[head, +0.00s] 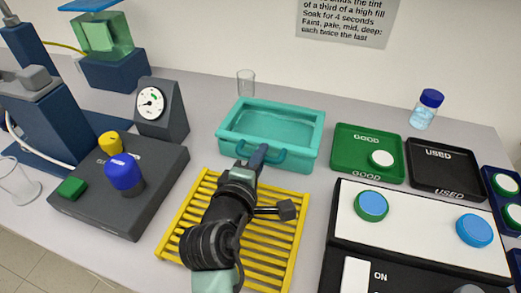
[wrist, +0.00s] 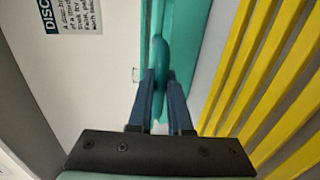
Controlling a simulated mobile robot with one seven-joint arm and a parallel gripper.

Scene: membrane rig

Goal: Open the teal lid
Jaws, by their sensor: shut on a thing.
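The teal box (head: 313,137) stands at the middle of the table, with a raised rim around a teal recessed top. I cannot tell a separate lid from the box. A darker teal handle (head: 280,155) sticks out from its front side. My gripper (head: 258,157) reaches the handle from the front. In the wrist view my gripper (wrist: 161,85) has its two blue fingers on either side of the teal handle (wrist: 160,52), shut on it. My fingers hide part of the handle in the head view.
A yellow slatted rack (head: 285,228) lies under my arm. Right of the box are a green GOOD tray (head: 350,145) and a black USED tray (head: 436,154). A dark control box (head: 160,165) with knobs is at left. A small glass (head: 246,82) stands behind.

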